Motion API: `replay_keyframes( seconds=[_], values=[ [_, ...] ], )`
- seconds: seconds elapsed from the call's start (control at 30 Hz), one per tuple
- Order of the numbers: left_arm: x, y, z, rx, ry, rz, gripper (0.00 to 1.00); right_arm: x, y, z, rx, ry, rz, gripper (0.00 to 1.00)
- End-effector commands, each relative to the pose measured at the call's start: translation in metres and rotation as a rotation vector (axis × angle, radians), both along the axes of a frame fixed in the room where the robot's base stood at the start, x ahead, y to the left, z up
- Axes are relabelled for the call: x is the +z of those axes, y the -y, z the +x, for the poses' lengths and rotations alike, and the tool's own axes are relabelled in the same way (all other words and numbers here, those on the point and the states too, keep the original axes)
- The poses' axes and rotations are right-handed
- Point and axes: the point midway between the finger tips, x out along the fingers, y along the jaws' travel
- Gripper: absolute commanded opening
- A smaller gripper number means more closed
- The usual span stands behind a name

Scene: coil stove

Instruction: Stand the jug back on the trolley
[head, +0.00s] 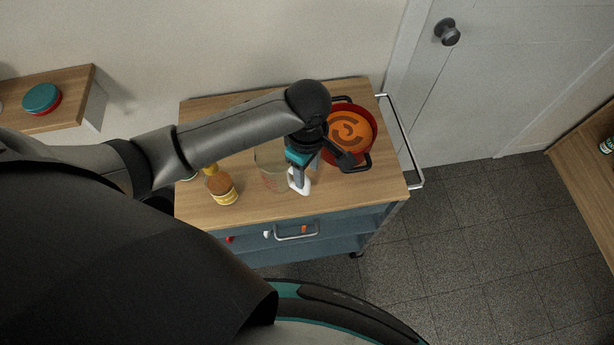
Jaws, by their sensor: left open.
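A clear jug (270,168) with red markings and a white handle (301,184) stands upright on the wooden top of the trolley (245,212), near its front edge. My left gripper (300,183) reaches down at the jug's handle. Its jaws are open, and from this view I cannot tell whether a finger touches the handle. My left forearm hides part of the trolley top behind the jug. My right gripper is not in view.
A red pot (372,124) with orange contents stands right of the gripper, close to it. A yellow-labelled jar (222,188) stands left of the jug. The trolley has a rail (404,142) at its right end. The front right top is clear.

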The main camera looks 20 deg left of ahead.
Motion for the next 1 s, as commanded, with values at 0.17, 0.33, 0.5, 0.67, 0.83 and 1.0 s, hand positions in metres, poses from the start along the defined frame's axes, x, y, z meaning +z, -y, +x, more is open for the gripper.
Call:
replay_keyframes(
  seconds=[0.17, 0.33, 0.5, 0.67, 0.83, 1.0],
  values=[
    [0.026, 0.0, 0.001, 0.0, 0.002, 0.0, 0.52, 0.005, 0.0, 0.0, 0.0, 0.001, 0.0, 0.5],
    [0.033, 0.0, 0.0, 0.0, 0.0, 0.0, 0.52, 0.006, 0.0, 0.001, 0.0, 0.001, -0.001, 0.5],
    [0.033, 0.0, 0.0, 0.0, -0.001, 0.0, 0.52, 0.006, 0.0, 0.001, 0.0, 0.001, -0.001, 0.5],
    [0.033, 0.0, 0.0, 0.0, 0.0, 0.0, 0.52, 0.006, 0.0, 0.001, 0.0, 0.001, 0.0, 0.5],
    [0.032, 0.0, 0.0, 0.0, 0.0, 0.0, 0.52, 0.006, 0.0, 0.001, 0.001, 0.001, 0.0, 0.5],
    [0.032, 0.0, 0.0, 0.0, 0.0, 0.0, 0.52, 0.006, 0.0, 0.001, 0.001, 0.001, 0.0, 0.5]
  ],
)
